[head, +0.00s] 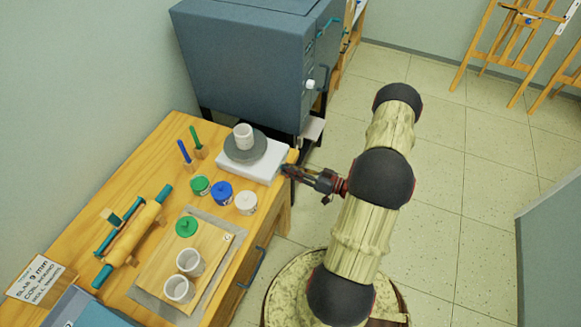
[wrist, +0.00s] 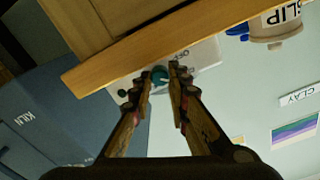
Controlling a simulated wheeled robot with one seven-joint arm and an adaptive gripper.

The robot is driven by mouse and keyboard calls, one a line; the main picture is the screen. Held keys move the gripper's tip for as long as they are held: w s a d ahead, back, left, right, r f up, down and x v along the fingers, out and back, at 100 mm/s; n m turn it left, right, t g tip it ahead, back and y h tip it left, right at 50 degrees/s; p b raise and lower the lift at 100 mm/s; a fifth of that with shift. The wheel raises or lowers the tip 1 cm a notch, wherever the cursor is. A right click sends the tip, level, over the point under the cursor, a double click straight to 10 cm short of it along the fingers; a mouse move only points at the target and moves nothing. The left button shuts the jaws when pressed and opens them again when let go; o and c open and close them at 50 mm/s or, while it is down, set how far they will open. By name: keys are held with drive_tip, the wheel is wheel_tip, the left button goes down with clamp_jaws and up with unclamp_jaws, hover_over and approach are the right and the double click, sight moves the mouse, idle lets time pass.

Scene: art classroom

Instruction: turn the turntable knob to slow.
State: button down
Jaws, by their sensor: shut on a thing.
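The turntable's white base (head: 262,170) sits at the table's right edge in the head view. Its grey wheel (head: 232,154) carries a white cup (head: 243,134). My gripper (head: 287,170) reaches in from the right, at the base's front side. In the wrist view my gripper (wrist: 160,74) has its two fingers on either side of a teal knob (wrist: 160,78) on the white front, and is shut on it. The knob is hidden in the head view.
The wooden table (head: 168,140) holds green, blue and white jars (head: 221,192) left of the turntable, and a board (head: 212,245) with two cups. A blue-grey kiln (head: 250,60) stands just behind. A jar marked SLIP (wrist: 280,22) shows in the wrist view. Floor is open to the right.

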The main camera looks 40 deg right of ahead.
drive_tip(key=shift+m, duration=0.5)
drive_tip(key=c, duration=1.7)
unclamp_jaws()
